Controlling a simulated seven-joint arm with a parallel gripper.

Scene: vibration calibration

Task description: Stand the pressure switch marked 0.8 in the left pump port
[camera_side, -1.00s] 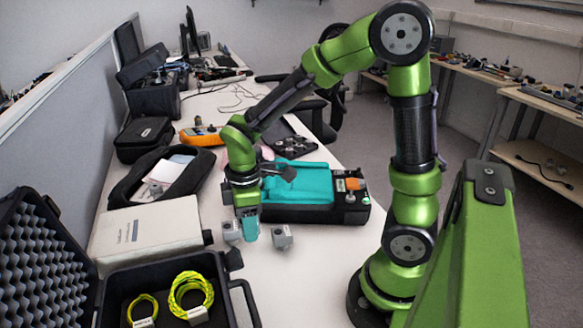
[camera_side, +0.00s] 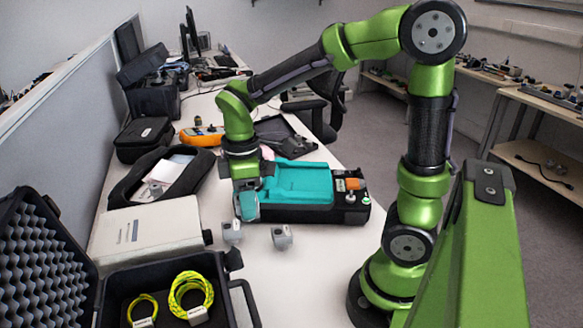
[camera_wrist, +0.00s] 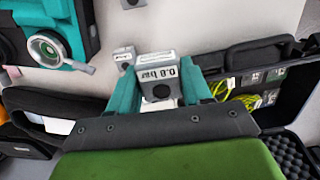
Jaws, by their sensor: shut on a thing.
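My gripper (camera_side: 247,207) is above the table near the left end of the pump (camera_side: 335,214). In the wrist view, its teal fingers (camera_wrist: 158,84) are shut on a grey block-shaped pressure switch marked 0.8 bar (camera_wrist: 158,73). In the side view the fingers hide this switch. Two other grey pressure switches, one at left (camera_side: 232,233) and one at right (camera_side: 281,237), stand on the table. I cannot tell which port is the left one.
An open black case (camera_side: 243,300) with yellow-green cable coils (camera_side: 190,291) is at the front left. A white box (camera_side: 150,229) lies behind it, with a black pouch (camera_side: 185,185) farther back. The table right of the switches is clear.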

